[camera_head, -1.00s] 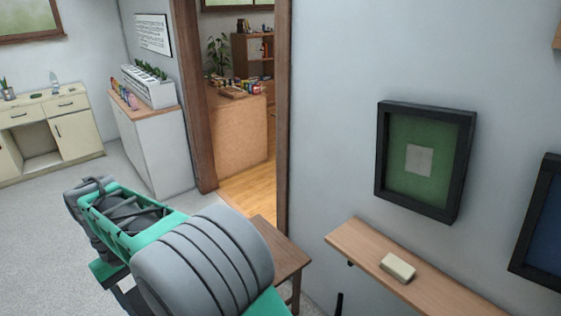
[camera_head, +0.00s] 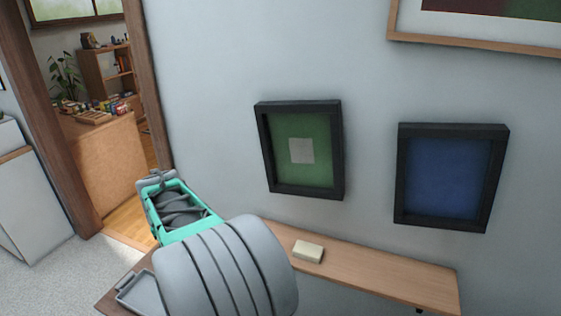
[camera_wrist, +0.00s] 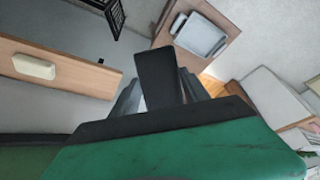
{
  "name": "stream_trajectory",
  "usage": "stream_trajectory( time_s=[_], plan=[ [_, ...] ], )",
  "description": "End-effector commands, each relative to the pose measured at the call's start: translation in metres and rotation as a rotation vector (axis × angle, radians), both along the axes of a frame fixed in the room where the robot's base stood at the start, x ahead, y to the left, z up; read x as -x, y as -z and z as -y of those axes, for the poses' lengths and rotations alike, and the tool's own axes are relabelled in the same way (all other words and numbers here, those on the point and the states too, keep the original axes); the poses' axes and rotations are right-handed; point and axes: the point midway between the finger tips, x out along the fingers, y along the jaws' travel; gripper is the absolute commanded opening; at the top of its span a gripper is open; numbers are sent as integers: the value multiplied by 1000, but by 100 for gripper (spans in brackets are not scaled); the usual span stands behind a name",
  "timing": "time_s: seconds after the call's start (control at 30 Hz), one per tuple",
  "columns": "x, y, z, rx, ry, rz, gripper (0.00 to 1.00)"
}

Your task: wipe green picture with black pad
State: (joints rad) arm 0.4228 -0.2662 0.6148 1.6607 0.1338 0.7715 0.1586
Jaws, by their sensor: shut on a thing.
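The green picture (camera_head: 318,172) hangs on the wall in a black frame, with a pale grey square patch (camera_head: 301,151) in its middle. In the wrist view my gripper (camera_wrist: 158,92) is shut on the black pad (camera_wrist: 154,72), which stands between the grey fingers. The pad is clear of the wall and the shelf in that view. In the head view my arm covers the lower left middle, and the fingers and pad cannot be made out there.
A wooden wall shelf (camera_head: 400,275) below the pictures carries a cream block (camera_head: 308,251). A blue picture (camera_head: 448,178) hangs to the right. A small table (camera_wrist: 222,22) holds a grey tray (camera_wrist: 200,37). A doorway opens at left. The wall before the green picture is clear.

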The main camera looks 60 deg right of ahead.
Motion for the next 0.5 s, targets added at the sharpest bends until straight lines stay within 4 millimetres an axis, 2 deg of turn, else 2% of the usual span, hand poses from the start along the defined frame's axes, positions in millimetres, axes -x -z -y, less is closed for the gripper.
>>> stream_trajectory(
  time_s=[0.03,0.1,0.17,0.2,0.3,0.4,0.5],
  plan=[
    [9,-10,32,63,81,70,21],
    [22,-24,77,171,186,169,21],
    [38,-37,113,266,271,241,21],
    [50,-46,136,330,323,284,21],
    [87,-73,188,486,442,366,21],
    [129,-104,230,626,540,423,21],
    [168,-130,257,730,610,451,21]
  ],
)
